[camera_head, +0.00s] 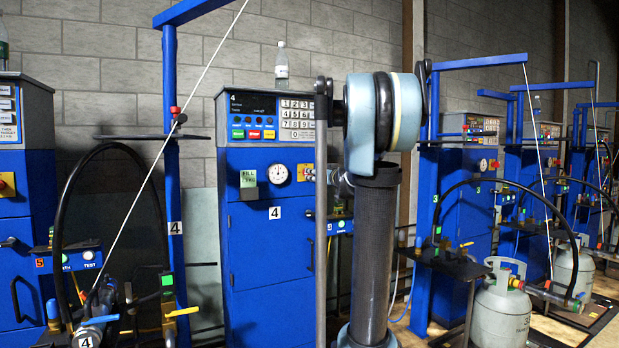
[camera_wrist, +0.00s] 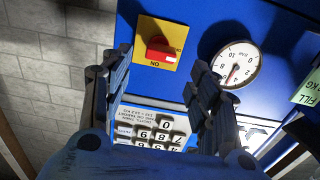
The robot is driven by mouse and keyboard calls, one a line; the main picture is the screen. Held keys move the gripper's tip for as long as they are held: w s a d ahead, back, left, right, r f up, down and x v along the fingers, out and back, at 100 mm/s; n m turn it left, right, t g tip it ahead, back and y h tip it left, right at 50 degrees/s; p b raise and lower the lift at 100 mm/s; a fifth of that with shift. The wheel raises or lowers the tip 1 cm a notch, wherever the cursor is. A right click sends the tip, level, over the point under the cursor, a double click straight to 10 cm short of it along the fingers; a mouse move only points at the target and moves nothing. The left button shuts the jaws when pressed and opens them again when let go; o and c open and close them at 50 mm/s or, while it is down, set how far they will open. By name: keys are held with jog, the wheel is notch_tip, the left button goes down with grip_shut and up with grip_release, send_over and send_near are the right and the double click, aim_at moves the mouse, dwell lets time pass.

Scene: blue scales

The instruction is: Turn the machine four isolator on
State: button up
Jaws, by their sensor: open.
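Machine four (camera_head: 262,240) is the blue cabinet marked 4, at the middle of the head view. Its isolator, a red knob (camera_wrist: 159,48) on a yellow plate (camera_wrist: 171,68), shows near the top of the wrist view. An upside-down ON label is on the plate below the knob. The knob's exact setting is hard to tell. My gripper (camera_wrist: 161,60) is open, with its fingers left and right of the isolator and nothing between them. In the head view my arm hides most of the gripper; a sliver of the yellow plate (camera_head: 303,172) shows beside it.
A round pressure gauge (camera_wrist: 236,64) is right of the isolator in the wrist view, close to one finger. A keypad (camera_wrist: 155,130) lies below, between the fingers. A bottle (camera_head: 281,64) stands on the cabinet. A green FILL tag (camera_head: 248,180) hangs near the gauge.

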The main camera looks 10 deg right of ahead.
jog(key=x, duration=0.6)
jog(key=shift+w, duration=0.15)
jog(key=c, duration=1.1)
